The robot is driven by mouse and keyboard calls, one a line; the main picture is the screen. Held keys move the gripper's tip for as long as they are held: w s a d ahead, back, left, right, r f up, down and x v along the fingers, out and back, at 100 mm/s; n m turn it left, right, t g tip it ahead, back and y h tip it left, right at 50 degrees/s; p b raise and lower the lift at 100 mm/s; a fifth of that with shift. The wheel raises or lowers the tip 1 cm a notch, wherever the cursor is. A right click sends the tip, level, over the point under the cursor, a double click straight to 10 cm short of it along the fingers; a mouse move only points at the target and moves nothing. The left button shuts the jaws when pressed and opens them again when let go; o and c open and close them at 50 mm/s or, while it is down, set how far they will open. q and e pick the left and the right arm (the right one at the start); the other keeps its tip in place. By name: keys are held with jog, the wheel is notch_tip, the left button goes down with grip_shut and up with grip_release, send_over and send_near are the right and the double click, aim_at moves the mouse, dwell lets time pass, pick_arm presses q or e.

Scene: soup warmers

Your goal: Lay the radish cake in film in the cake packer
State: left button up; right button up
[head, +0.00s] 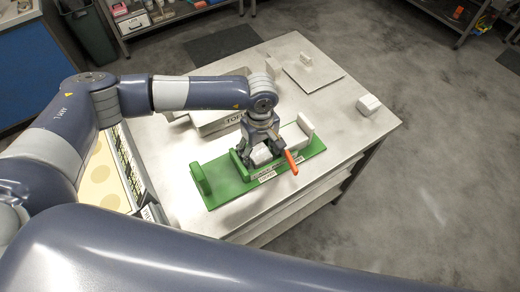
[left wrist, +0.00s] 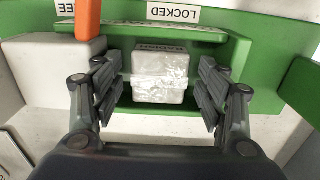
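The radish cake in film (left wrist: 160,72) is a white block in shiny clear wrap. In the left wrist view it is in the channel of the green cake packer (left wrist: 265,50); I cannot tell if it rests fully on the floor. In the head view the packer (head: 220,193) lies on the table, with an orange lever (head: 291,162) at its front side. My left gripper (left wrist: 160,92) is over the channel, its fingers on both sides of the cake with a narrow gap at each. It also shows in the head view (head: 262,158), largely hiding the cake. My right gripper is out of view.
A white block (left wrist: 50,68) stands at one end of the channel, and a green upright (left wrist: 302,88) at the other. A grey box (head: 215,122) stands behind the packer. A flat plate (head: 313,72) and a white block (head: 369,104) are further right. The table's right front is clear.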

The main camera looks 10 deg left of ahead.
aim_at(260, 154)
pick_arm(q)
jog(key=shift+r, duration=0.2)
jog(key=shift+w+r, duration=0.1)
jog(key=shift+r, duration=0.15)
notch_tip(260, 154, up, 11)
jog(key=b, duration=0.3)
jog(key=shift+r+b, duration=0.2)
jog(key=shift+b, duration=0.1)
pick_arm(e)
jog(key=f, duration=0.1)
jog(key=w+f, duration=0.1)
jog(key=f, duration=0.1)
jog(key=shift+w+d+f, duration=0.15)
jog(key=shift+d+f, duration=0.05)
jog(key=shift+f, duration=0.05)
